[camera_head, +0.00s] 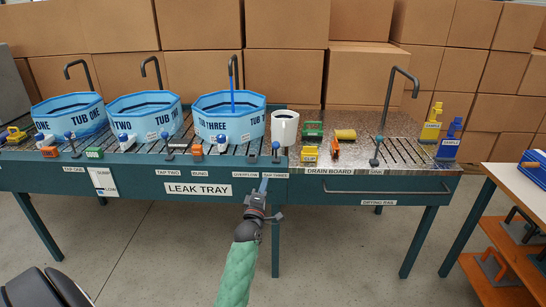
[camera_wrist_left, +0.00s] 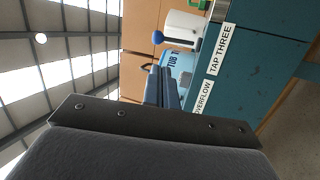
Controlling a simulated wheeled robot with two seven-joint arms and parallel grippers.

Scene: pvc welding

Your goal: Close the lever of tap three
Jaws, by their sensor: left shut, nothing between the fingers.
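The lever of tap three (camera_head: 276,150) has a blue ball knob on a short stem and stands upright at the front edge of the bench, above the "TAP THREE" label (camera_head: 275,176). Its blue knob also shows in the left wrist view (camera_wrist_left: 157,37). A blue stream runs from the tap spout (camera_head: 233,64) into tub three (camera_head: 240,126). My left gripper (camera_head: 264,184) is shut and empty, just in front of the label and below the lever, apart from the knob. It also shows in the left wrist view (camera_wrist_left: 160,82). My right gripper is not in view.
A white cup (camera_head: 285,128) stands just behind and right of the lever. The drain board (camera_head: 345,122) with several coloured blocks lies to the right. The space in front of the bench is free.

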